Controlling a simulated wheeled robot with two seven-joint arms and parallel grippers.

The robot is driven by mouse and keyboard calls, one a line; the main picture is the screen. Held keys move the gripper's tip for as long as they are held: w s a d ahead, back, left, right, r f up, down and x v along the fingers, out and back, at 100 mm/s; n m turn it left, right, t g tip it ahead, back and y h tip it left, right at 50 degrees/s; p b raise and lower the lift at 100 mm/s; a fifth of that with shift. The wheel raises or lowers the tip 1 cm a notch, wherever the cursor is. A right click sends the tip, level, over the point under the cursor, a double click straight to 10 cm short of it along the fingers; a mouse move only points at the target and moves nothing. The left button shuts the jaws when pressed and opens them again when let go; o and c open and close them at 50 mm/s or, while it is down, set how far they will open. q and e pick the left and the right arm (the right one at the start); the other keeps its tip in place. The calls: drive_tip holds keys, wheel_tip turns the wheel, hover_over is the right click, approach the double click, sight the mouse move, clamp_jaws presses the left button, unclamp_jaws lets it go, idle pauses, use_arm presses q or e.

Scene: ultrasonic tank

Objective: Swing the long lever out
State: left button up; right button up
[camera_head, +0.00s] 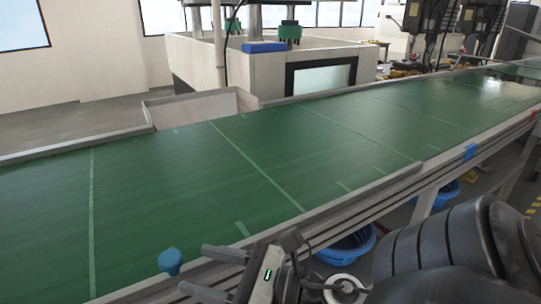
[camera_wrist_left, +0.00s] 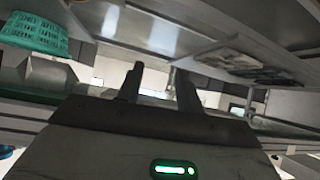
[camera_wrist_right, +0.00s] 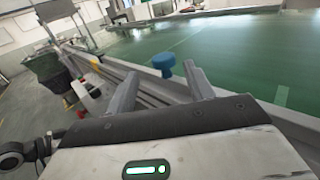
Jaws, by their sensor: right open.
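A blue round knob (camera_head: 170,262) stands at the near edge of the green belt; I cannot tell whether it belongs to the long lever. No lever arm is clearly visible. My right gripper (camera_head: 212,272) is open and empty, its fingers pointing left toward the knob. In the right wrist view the same knob (camera_wrist_right: 164,62) shows beyond and between the spread fingertips, apart from them. My left gripper is outside the head view. The left wrist view shows its two fingers (camera_wrist_left: 159,85) apart with nothing between them, under a grey structure.
The green conveyor belt (camera_head: 160,190) runs across the view, with a metal rail (camera_head: 405,178) along its near side. A blue clip (camera_head: 470,152) sits on that rail. Blue baskets (camera_head: 345,247) stand below. A white tank (camera_head: 212,66) stands behind. The belt is clear.

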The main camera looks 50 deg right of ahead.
use_arm(q)
drive_tip(key=shift+s+a+f, duration=0.1)
drive_tip(key=shift+a+f, duration=0.05)
drive_tip(key=shift+f, duration=0.05)
use_arm(e)
drive_tip(key=v, duration=0.9)
drive_tip(key=shift+s+f, duration=0.15)
drive_tip(key=shift+s, duration=0.05)
